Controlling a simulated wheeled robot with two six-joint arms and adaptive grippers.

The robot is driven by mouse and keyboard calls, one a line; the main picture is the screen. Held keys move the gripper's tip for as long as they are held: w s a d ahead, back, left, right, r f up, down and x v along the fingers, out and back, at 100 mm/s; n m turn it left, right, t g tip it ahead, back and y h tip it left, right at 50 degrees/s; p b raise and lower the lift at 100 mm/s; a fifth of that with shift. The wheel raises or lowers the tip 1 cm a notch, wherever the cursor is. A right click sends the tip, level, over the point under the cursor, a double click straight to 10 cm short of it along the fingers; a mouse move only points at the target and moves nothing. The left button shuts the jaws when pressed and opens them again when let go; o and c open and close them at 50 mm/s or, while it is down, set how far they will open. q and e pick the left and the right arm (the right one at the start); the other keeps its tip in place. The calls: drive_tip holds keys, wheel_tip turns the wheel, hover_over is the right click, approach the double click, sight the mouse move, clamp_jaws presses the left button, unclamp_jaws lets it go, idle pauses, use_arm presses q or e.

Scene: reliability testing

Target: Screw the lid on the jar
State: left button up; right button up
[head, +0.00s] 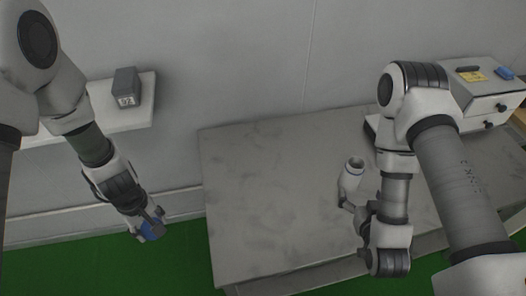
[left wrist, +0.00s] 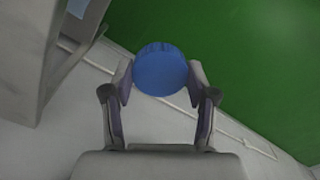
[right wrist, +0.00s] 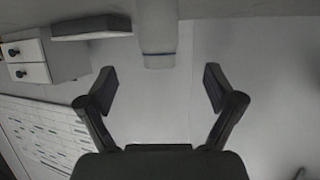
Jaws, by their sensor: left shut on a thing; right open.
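My left gripper (head: 149,224) is shut on a blue round lid (head: 153,231), out to the left of the table and over the green floor. The lid (left wrist: 160,69) sits between both fingertips in the left wrist view. A pale jar (head: 351,178) with a blue ring near its open top stands on the grey table. My right gripper (head: 354,205) is open beside the jar, on its near side. In the right wrist view the jar (right wrist: 157,28) shows beyond the gap between the open fingers (right wrist: 160,88), apart from them. The jar's lower part is partly hidden in the head view.
The grey table (head: 270,190) is clear on its left and middle. A drawer cabinet (head: 492,108) with a yellow note and a blue item stands at the back right. A grey box (head: 126,87) sits on a white wall shelf (head: 96,126) behind my left arm.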

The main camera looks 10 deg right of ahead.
sight(355, 179)
use_arm(q)
drive_tip(key=shift+s+r, duration=0.2)
drive_tip(key=shift+s, duration=0.2)
use_arm(e)
drive_tip(key=w+b, duration=0.1)
drive_tip(key=b, duration=0.1)
drive_tip(key=w+f+b, duration=0.1)
drive_tip(key=b, duration=0.1)
drive_tip(key=shift+d+f, duration=0.2)
drive_tip(key=shift+f, duration=0.1)
drive_tip(key=w, duration=0.1)
drive_tip(key=w+p, duration=0.1)
drive_tip(key=w, duration=0.1)
drive_tip(key=shift+d+f, duration=0.1)
drive_tip(key=shift+d, duration=0.2)
use_arm(q)
wheel_tip(355, 179, down, 3)
drive_tip(key=shift+f, duration=0.1)
use_arm(e)
drive_tip(key=shift+w+d+f, duration=0.1)
drive_tip(key=shift+w+f, duration=0.1)
drive_tip(key=shift+w, duration=0.05)
use_arm(q)
drive_tip(key=shift+w, duration=0.15)
use_arm(e)
drive_tip(key=shift+w, duration=0.1)
